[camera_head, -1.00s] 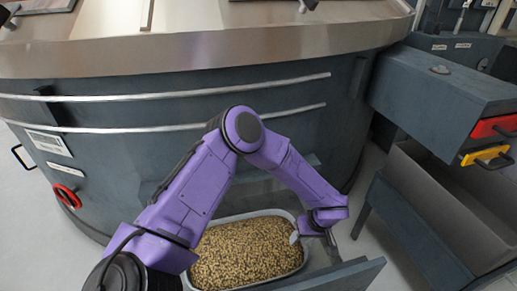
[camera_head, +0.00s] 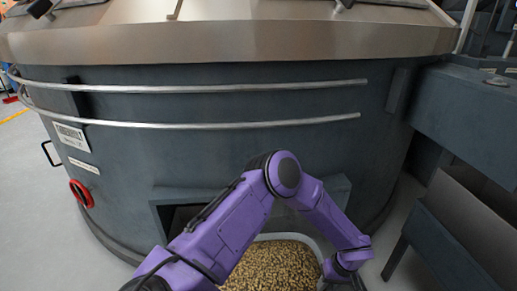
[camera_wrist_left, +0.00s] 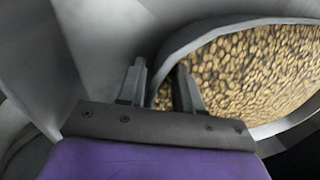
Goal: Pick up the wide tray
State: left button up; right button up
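The wide tray (camera_head: 320,246) is a light grey, rounded tray filled with tan pellets (camera_head: 272,268). In the head view it stands low in front of the dark machine, its near part cut off by the picture edge and partly hidden by my left arm. My left gripper (camera_head: 345,284) is at its right side. In the left wrist view the tray's rim (camera_wrist_left: 215,32) runs down between the two fingers of my left gripper (camera_wrist_left: 160,82), one outside and one over the pellets. The fingers are apart, with pellets showing between rim and inner finger. My right gripper is not in view.
The large dark round machine (camera_head: 240,160) with a metal top and two rails (camera_head: 250,125) fills the view behind the tray. It has a low opening (camera_head: 180,215). A grey bin (camera_head: 470,220) on legs stands at the right. Bare floor shows at the left.

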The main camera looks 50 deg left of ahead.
pick_arm(q)
jog(key=shift+a+f, duration=0.1)
jog(key=shift+f, duration=0.3)
jog(key=shift+r, duration=0.1)
grip_shut()
dwell(1.0)
